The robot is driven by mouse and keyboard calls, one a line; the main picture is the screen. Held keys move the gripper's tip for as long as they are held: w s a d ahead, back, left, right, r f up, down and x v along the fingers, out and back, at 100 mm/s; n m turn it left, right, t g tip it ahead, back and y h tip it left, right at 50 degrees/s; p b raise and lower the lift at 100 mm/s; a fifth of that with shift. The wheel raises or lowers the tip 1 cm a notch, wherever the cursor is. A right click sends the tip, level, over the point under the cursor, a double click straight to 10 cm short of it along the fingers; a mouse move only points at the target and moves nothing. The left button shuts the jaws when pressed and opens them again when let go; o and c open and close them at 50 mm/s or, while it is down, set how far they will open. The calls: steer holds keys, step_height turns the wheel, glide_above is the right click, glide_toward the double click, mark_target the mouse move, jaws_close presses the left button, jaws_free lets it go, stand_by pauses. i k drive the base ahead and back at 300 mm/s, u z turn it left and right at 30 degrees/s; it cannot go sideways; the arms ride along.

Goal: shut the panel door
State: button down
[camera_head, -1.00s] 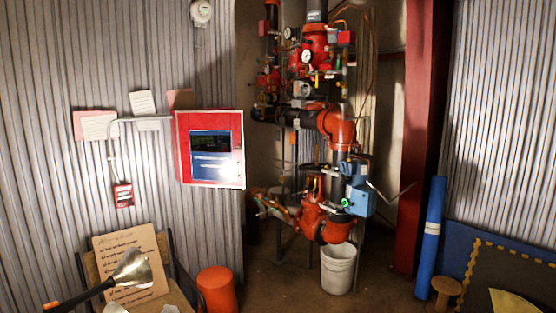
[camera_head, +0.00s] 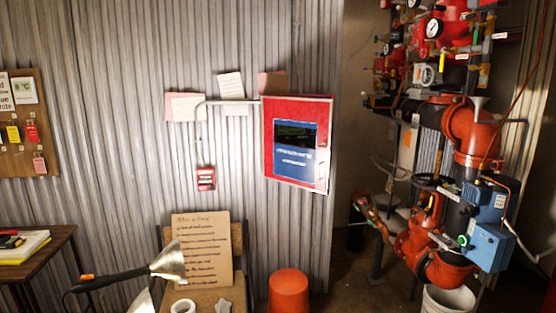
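A red panel (camera_head: 297,106) hangs on the corrugated metal wall, right of centre. It has a dark window above a blue label with white lettering. A pale edge shows along its right side and bottom. I cannot tell from this view whether its door stands ajar or sits flush.
An orange bin (camera_head: 289,291) stands below the panel. Red pipework (camera_head: 474,135) and a white bucket (camera_head: 447,300) are right. A table (camera_head: 38,258) is left.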

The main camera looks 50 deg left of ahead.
mark_target(304, 168)
steer(key=u, duration=0.95)
steer(key=i, duration=0.9)
steer(key=u, duration=0.85)
